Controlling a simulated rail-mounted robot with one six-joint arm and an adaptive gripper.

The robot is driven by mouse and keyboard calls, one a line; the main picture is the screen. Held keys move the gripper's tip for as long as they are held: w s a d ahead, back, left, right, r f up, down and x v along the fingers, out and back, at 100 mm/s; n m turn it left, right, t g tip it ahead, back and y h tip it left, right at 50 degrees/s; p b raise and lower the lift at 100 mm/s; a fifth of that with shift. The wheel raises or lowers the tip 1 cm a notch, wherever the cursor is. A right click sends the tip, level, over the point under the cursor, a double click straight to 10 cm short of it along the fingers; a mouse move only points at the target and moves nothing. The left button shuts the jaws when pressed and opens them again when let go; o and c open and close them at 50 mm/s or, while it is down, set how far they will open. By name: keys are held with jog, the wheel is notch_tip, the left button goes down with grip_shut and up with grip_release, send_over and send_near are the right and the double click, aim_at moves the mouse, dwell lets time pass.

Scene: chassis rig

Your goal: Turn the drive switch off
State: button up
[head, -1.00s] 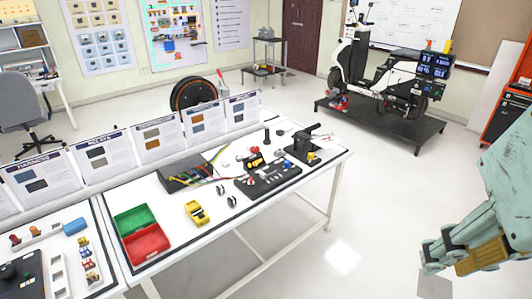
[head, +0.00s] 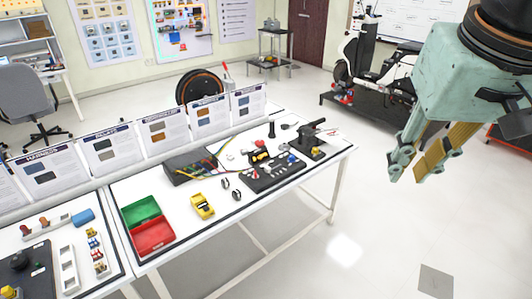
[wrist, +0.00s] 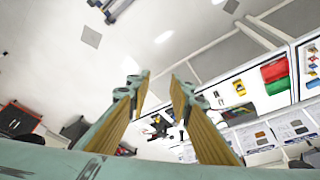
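A black control board (head: 272,174) with several small knobs and switches lies on the white workbench (head: 258,222). The parts on it are too small to tell which one is the drive switch. My gripper (head: 408,168) hangs in the air to the right of the bench, pointing down, apart from the board. In the wrist view my gripper (wrist: 159,84) has its two fingers spread with nothing between them.
A black clamp-like device (head: 312,142), a grey box with coloured wires (head: 190,166), a yellow meter (head: 202,206) and a green and red tray (head: 150,234) share the bench. Information cards line its back. A white scooter (head: 385,72) stands behind.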

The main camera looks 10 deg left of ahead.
jog(key=w+a+f+p, duration=0.1)
jog(key=w+a, duration=0.2)
jog(key=w, duration=0.6)
jog(key=w+a+f+p, duration=0.1)
jog(key=w+a, duration=0.2)
jog(key=w, duration=0.6)
jog(key=n+y+p, duration=0.1)
jog(key=n+p, duration=0.2)
jog(key=p, duration=0.2)
send_over(255, 173)
jog(key=s+d, duration=0.2)
jog(key=s, duration=0.3)
notch_tip(255, 173, down, 36)
jog(key=shift+a+f, duration=0.15)
jog(key=shift+f, duration=0.05)
jog(key=shift+s+f, duration=0.1)
jog(key=shift+p+x, duration=0.5)
jog(key=shift+x, duration=6.3)
jog(key=shift+a, duration=0.1)
jog(key=shift+c, duration=0.9)
